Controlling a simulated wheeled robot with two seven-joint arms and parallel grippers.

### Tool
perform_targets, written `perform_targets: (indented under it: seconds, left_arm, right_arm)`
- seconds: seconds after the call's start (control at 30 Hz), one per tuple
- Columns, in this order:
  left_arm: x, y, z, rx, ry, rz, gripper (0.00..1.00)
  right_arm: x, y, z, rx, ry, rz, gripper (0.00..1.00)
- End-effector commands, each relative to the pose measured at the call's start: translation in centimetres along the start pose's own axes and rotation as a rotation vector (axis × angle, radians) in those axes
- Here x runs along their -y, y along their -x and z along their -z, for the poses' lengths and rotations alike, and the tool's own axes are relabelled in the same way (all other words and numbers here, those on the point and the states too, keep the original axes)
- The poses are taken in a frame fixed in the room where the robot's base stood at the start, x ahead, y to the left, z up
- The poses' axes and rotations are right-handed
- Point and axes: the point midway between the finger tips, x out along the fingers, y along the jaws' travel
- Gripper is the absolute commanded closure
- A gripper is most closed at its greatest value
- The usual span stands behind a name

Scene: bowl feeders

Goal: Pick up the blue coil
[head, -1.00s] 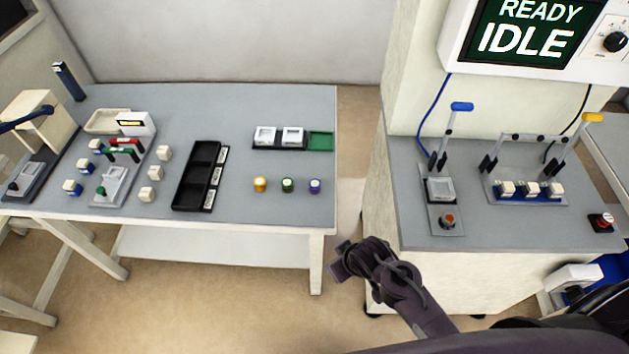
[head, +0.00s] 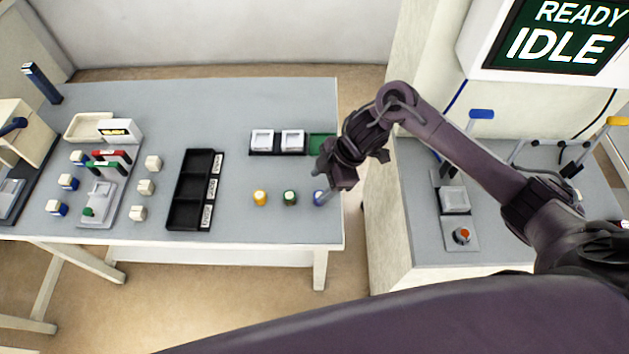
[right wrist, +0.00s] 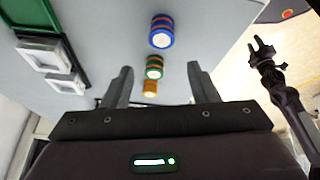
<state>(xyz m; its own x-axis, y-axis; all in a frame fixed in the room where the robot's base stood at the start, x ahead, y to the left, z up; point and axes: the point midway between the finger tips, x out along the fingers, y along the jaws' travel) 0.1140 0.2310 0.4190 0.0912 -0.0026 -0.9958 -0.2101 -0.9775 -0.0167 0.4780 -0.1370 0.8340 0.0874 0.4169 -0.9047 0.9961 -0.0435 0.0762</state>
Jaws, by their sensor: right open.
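The blue coil (head: 318,198) stands on the grey table near its right edge, at the right end of a row with the green coil (head: 290,198) and the orange coil (head: 260,198). My right gripper (head: 329,184) is close by it in the head view and partly overlaps it. In the right wrist view my right gripper (right wrist: 160,72) is open and empty. The blue coil (right wrist: 161,32) shows beyond the fingertips there, apart from them. A dark arm, seemingly my left gripper (right wrist: 262,48), shows at the right of that view; its jaw state is unclear.
A black tray (head: 187,190) with compartments lies left of the coils. Behind them is a holder with white blocks and a green section (head: 322,143). The cabinet (head: 420,235) with levers stands right, across a gap. The table surface around the coils is mostly clear.

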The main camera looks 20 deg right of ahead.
Motion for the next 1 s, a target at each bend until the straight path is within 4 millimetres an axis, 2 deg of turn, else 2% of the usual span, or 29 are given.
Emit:
perform_targets:
  seconds: [0.03, 0.17, 0.5, 0.7, 1.0]
  left_arm:
    - [0.0, 0.0, 0.1, -0.002, -0.001, 0.0, 0.64]
    - [0.0, 0.0, 0.4, -0.005, -0.002, 0.0, 0.64]
    - [-0.3, 0.4, -1.4, 0.021, -0.005, -0.004, 0.64]
    - [-0.3, 0.7, -1.0, 0.017, -0.005, -0.004, 0.64]
    - [-0.1, 0.8, 0.0, 0.001, -0.004, -0.002, 0.64]
  right_arm:
    - [-0.1, 0.9, -1.1, 0.019, -0.001, 0.031, 0.46]
    - [0.3, 1.6, -2.3, 0.039, -0.011, 0.082, 0.46]
    - [0.7, -2.0, -2.3, 0.039, -0.012, 0.091, 0.46]
    - [0.9, -5.0, -2.4, 0.039, -0.013, 0.088, 0.46]
    - [0.9, -5.8, -2.5, 0.04, -0.01, 0.084, 0.46]
